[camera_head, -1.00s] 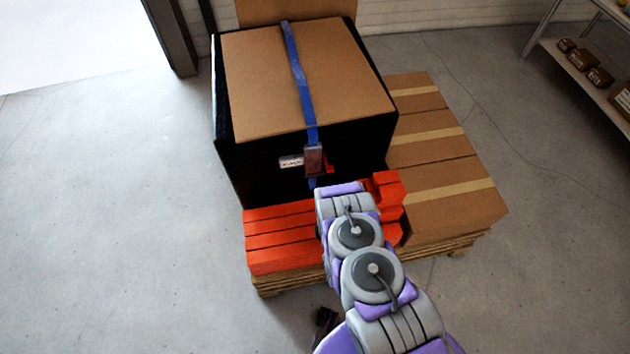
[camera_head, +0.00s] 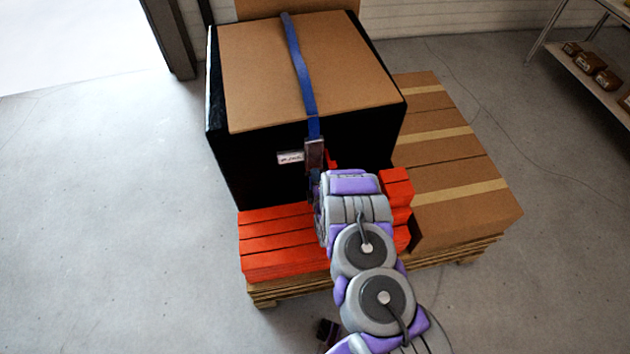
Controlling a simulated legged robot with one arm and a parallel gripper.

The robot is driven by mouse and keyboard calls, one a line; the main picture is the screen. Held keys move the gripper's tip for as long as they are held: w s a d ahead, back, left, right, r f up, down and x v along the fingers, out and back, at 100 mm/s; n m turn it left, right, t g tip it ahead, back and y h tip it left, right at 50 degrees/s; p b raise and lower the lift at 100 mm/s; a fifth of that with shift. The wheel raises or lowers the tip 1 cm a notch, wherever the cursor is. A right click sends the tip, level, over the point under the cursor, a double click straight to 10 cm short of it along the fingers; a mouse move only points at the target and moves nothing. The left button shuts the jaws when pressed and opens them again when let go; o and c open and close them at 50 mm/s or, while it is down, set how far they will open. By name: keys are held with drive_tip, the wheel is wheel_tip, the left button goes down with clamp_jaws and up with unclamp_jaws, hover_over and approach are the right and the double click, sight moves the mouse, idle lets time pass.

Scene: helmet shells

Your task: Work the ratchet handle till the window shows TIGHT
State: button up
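A blue strap (camera_head: 300,66) runs over the large black crate (camera_head: 265,180) with a cardboard top and down its front face. The ratchet (camera_head: 315,155) sits on the strap at the crate's upper front, with a small red part (camera_head: 332,159) at its right. A small white label or window (camera_head: 290,157) is left of the ratchet; its text is too small to read. My arm reaches up from the bottom, and its end lies just below the ratchet. My gripper's fingers are mostly hidden behind my arm, so I cannot tell whether they touch the handle.
Red-orange blocks (camera_head: 280,240) lie in front of the crate on a wooden pallet (camera_head: 285,290). Cardboard boxes (camera_head: 455,150) stand to the right. A shelf (camera_head: 590,80) with small boxes is at the far right. The floor at left is clear.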

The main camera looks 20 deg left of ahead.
drive_tip(key=shift+w+a+f+b, duration=0.15)
drive_tip(key=shift+w+a+b, duration=0.15)
drive_tip(key=shift+w, duration=0.2)
clamp_jaws()
idle(0.3)
